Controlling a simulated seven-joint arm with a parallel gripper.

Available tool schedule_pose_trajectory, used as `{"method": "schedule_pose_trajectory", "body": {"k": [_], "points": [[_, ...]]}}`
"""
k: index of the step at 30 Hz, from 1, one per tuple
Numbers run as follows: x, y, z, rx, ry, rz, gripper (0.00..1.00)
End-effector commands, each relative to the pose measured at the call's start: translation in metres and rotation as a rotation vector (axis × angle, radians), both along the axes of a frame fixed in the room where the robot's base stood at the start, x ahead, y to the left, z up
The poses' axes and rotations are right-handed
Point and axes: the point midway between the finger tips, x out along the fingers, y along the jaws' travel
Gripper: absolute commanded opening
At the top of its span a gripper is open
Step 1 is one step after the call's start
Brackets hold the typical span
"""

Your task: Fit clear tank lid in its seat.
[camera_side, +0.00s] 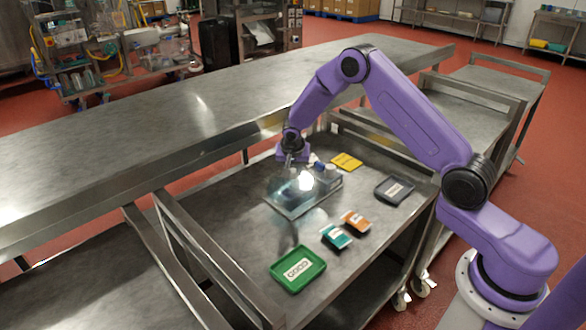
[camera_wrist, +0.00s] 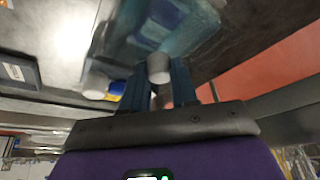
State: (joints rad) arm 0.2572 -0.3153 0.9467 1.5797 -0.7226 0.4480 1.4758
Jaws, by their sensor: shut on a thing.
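My gripper (camera_side: 291,164) is over the back left part of a low metal-and-clear unit (camera_side: 297,209) on the steel cart. In the wrist view my gripper's fingers (camera_wrist: 160,82) are closed on a grey round knob (camera_wrist: 159,68). A see-through, bluish panel, which looks like the clear tank lid (camera_wrist: 172,28), spreads beyond the knob, blurred. In the side view the clear parts (camera_side: 285,187) under my gripper blend together with a bright glare. I cannot tell whether the lid touches its seat, and the seat itself is not clearly visible.
A white cylinder (camera_side: 330,171) stands at the unit's back right. A yellow packet (camera_side: 346,161) lies behind, a dark labelled tray (camera_side: 394,190) to the right. Teal (camera_side: 336,237) and orange (camera_side: 356,221) packets and a green tray (camera_side: 297,268) lie in front. The cart's left side is clear.

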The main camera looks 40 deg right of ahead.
Motion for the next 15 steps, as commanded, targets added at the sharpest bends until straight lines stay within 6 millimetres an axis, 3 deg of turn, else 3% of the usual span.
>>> {"method": "schedule_pose_trajectory", "body": {"k": [15], "points": [[0.0005,0.0002,-0.0051,0.001,-0.001,0.000,0.00]]}}
